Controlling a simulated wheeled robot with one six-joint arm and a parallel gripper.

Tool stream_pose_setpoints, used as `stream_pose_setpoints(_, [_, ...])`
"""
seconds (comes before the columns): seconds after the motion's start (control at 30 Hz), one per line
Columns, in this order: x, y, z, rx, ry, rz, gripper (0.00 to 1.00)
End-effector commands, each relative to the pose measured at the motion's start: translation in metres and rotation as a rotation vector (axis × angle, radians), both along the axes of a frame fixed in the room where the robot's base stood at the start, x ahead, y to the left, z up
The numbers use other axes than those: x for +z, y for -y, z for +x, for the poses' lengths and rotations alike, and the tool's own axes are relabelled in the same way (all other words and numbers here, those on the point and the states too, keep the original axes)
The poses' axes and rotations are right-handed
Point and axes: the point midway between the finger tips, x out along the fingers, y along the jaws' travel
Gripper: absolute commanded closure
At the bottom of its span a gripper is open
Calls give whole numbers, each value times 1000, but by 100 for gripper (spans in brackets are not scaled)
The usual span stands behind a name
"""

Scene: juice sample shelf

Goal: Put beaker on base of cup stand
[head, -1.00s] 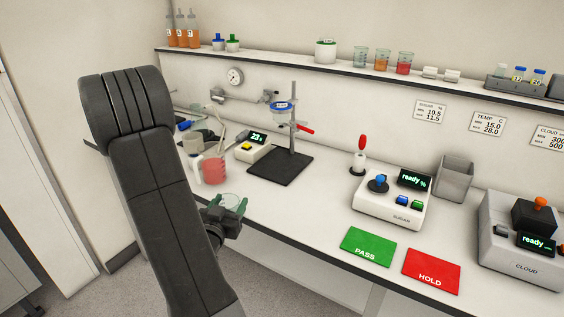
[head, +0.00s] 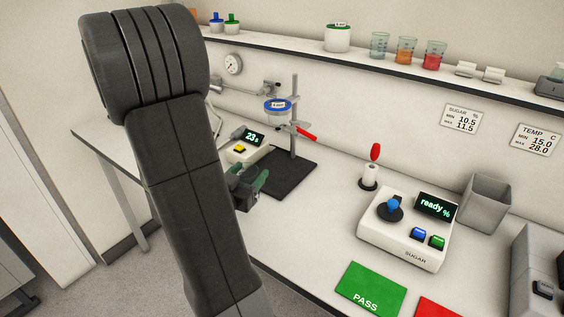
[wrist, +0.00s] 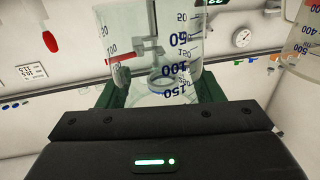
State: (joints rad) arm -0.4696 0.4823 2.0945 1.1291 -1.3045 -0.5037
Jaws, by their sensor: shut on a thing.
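My gripper (head: 247,186) is shut on a clear glass beaker with blue graduations. The beaker (wrist: 186,45) stands out between the green fingers in the wrist view; in the head view I cannot make it out clearly. The cup stand has a flat black base (head: 290,180), an upright grey pole (head: 294,125), a blue-rimmed cup (head: 277,106) held partway up, and a red handle (head: 306,133). In the head view, my gripper is at the front left of the base. Stand parts show through the beaker's glass in the wrist view.
A timer (head: 247,144) reading 23 sits left of the base. The sugar meter (head: 406,228), a red-topped holder (head: 371,170) and the green PASS mat (head: 371,289) are to the right. Another glass vessel (wrist: 300,40) shows at the wrist view's right edge. My arm hides the counter's left part.

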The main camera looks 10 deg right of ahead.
Motion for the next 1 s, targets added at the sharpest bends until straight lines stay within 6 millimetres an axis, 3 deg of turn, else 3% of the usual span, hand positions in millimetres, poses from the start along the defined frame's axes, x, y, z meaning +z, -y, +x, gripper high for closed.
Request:
stream_pose_setpoints(0.17, [1,13,17,-6,0,0,64])
stream_pose_setpoints(0.6, [2,71,103,-4,-1,-1,64])
stream_pose_setpoints(0.87, [1,84,123,-3,0,0,64])
stream_pose_setpoints(1.0, [2,99,145,-5,1,0,64])
